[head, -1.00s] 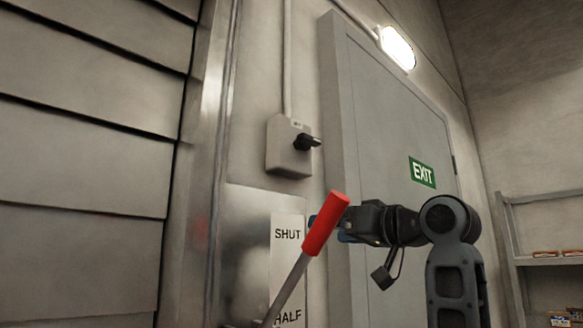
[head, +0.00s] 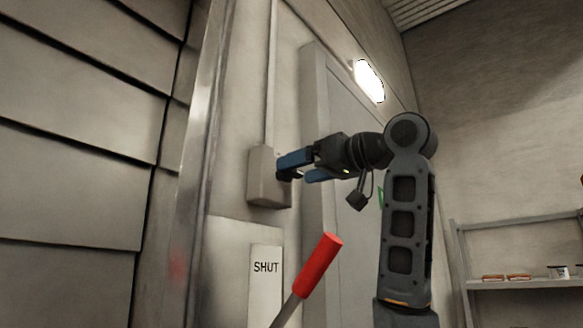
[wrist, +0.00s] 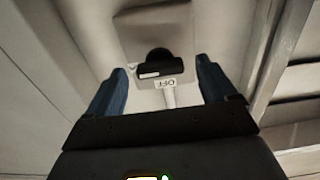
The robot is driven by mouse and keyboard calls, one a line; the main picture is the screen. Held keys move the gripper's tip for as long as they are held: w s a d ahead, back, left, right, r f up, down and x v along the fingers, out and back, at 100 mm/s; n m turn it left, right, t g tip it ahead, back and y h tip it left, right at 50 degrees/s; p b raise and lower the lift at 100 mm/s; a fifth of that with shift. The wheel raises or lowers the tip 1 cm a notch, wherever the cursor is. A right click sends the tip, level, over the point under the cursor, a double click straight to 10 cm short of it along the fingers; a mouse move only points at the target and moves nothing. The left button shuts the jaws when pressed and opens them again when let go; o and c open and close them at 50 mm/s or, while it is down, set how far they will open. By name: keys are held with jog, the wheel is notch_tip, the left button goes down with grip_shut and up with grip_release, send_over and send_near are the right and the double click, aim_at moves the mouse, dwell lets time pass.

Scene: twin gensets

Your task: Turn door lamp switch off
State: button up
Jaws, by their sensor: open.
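The grey switch box (head: 265,178) is on the wall left of the door, with a conduit running up from it. Its black rotary knob shows in the wrist view (wrist: 160,64), with a white mark on its left part and a small label (wrist: 165,84) that seems to read OFF, upside down. My gripper (head: 284,170) is open at the box's face, its blue fingers on either side of the knob in the wrist view (wrist: 161,72). Whether they touch it I cannot tell. In the head view the fingers partly hide the knob. The door lamp (head: 369,81) is lit.
A red-handled lever (head: 317,265) stands below my gripper, near a SHUT label (head: 266,268). The grey door (head: 345,215) is behind my arm. A shelf (head: 520,284) with small items is at the right. Slatted panels (head: 70,150) fill the left.

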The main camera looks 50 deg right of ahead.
aim_at(297, 171)
jog(key=shift+w+p, duration=0.3)
jog(key=shift+w, duration=1.2)
jog(key=shift+c, duration=0.2)
jog(key=c, duration=1)
